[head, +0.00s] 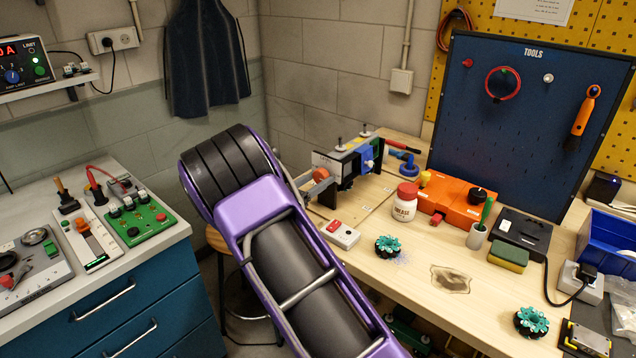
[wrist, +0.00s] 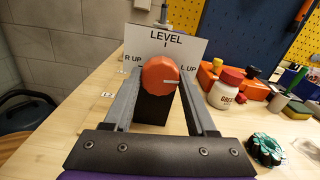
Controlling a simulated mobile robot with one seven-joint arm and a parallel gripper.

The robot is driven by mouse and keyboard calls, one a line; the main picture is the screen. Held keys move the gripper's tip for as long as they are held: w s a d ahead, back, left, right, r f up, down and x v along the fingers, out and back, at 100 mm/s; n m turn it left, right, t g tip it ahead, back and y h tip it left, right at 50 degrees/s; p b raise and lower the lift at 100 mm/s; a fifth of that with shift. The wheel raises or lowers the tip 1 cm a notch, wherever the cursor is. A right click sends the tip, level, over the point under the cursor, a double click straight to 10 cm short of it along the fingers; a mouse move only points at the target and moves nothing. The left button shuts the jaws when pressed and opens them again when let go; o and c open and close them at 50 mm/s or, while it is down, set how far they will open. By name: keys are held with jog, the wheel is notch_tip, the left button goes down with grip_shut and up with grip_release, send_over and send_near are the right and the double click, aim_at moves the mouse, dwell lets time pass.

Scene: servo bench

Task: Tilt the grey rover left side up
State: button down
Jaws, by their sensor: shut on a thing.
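An orange-red knob (wrist: 158,76) stands in front of a white plate (wrist: 190,48) marked LEVEL, R UP and L UP. In the head view the knob (head: 321,174) shows at the near end of a bench rig (head: 350,164) with black and blue parts, and my gripper (head: 308,183) is partly hidden by my purple arm. I cannot make out a grey rover clearly.
A white jar (head: 405,202), an orange box (head: 452,203) and a small white box with a red button (head: 341,234) stand near the rig. Green-teal wheels (head: 387,245) lie on the wooden bench. A blue tool board (head: 530,120) stands behind. The front bench middle is fairly clear.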

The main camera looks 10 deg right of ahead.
jog(key=shift+c, duration=1.1)
grip_release()
jog(key=shift+a, duration=0.1)
jog(key=v, duration=1.7)
jog(key=shift+s, duration=0.2)
jog(key=shift+f, duration=0.1)
